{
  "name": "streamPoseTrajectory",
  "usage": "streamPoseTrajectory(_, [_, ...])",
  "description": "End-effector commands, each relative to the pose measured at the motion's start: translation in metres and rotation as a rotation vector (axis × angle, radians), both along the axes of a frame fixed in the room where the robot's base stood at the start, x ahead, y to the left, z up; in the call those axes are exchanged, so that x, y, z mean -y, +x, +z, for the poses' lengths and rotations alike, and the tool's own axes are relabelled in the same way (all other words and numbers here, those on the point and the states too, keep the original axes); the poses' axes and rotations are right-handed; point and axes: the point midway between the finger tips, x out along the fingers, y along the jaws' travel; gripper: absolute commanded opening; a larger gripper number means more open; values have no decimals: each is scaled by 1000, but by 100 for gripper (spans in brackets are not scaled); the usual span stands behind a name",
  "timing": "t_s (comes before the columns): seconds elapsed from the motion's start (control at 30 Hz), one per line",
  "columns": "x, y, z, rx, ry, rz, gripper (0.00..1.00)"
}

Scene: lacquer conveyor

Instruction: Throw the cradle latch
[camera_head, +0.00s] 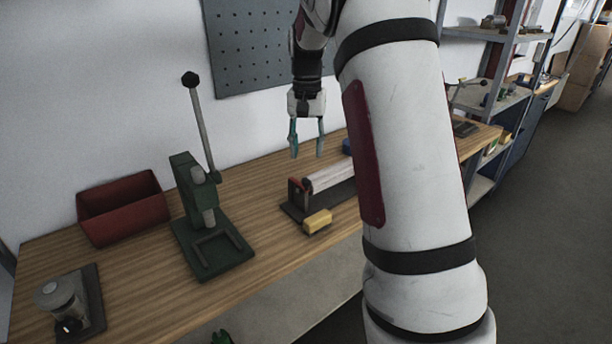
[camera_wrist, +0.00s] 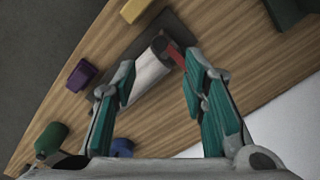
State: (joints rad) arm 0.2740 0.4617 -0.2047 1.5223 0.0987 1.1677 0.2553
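The cradle (camera_head: 295,212) is a dark base on the wooden bench, with a pale roller (camera_head: 328,174) lying in it. The roller also shows in the wrist view (camera_wrist: 150,75). A small red piece, which looks like the latch (camera_head: 294,187), stands at the roller's near-left end; in the wrist view the red latch (camera_wrist: 176,54) is beside the right fingertip. Whether it touches the finger I cannot tell. My gripper (camera_head: 306,152) is open and empty, pointing down above the cradle. Its fingers (camera_wrist: 160,70) straddle the roller in the wrist view. My arm hides the cradle's right end.
A yellow block (camera_head: 317,222) lies at the cradle's front. A green lever press (camera_head: 212,248) and a red bin (camera_head: 122,210) stand to the left. A purple block (camera_wrist: 80,75) and a blue thing (camera_wrist: 121,147) lie near the cradle. Bench is bare between press and cradle.

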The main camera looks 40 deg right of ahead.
Motion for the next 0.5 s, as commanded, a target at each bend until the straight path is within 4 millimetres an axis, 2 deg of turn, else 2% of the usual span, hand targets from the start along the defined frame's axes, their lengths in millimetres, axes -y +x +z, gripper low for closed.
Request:
streamPoseTrajectory(0.03, [-1, -2, -12, -5, 2, 0, 39])
streamPoseTrajectory(0.2, [-1, -1, -45, -4, 2, 0, 39])
streamPoseTrajectory(0.5, [0, -1, -84, -1, 1, 1, 39])
